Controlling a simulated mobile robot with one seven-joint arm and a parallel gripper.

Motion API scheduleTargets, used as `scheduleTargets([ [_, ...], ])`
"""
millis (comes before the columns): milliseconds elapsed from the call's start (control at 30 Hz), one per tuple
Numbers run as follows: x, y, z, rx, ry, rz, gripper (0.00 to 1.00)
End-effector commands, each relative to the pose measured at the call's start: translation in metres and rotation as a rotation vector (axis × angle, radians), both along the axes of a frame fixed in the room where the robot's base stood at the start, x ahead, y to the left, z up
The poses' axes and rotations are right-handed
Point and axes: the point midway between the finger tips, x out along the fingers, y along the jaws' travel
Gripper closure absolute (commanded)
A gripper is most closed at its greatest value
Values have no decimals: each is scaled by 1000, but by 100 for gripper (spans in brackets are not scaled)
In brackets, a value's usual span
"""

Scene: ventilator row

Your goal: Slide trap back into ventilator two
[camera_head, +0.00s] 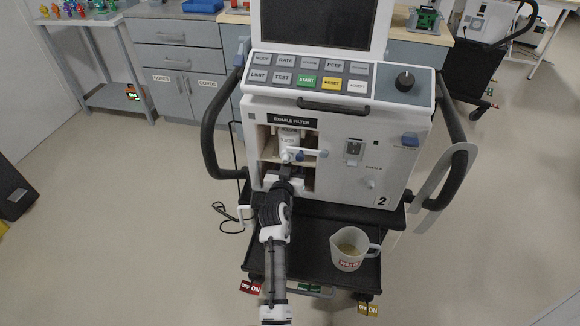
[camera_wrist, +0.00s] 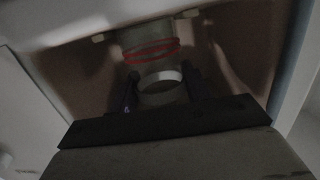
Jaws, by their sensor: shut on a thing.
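The ventilator (camera_head: 330,185) is marked 2 and stands on a black cart. Its bay under the "EXHALE FILTER" label is open, and my gripper (camera_head: 284,180) reaches into it from the front. In the wrist view, my gripper (camera_wrist: 161,92) is shut on the trap (camera_wrist: 160,96), a dim, cup-like cylinder with a pale open rim. The trap is upright or nearly so, just below a fitting with a red ring (camera_wrist: 151,52). A small gap seems to show between rim and ring. My arm hides much of the trap in the head view.
A jug (camera_head: 348,262) with yellowish liquid stands on the cart's lower tray, right of my arm. The bay's side walls are close around my gripper. Black handles (camera_head: 211,150) flank the ventilator. Red and yellow tags hang at the cart's front.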

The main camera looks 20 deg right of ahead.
Motion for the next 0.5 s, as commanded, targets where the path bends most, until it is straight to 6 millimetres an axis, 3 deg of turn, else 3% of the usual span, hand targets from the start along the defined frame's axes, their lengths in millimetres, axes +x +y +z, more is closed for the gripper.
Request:
scheduleTargets([
  [33,0,0,0,1,1,0,51],
  [233,0,0,0,0,1,-1,27],
  [500,-1,0,-1,0,1,-1,27],
])
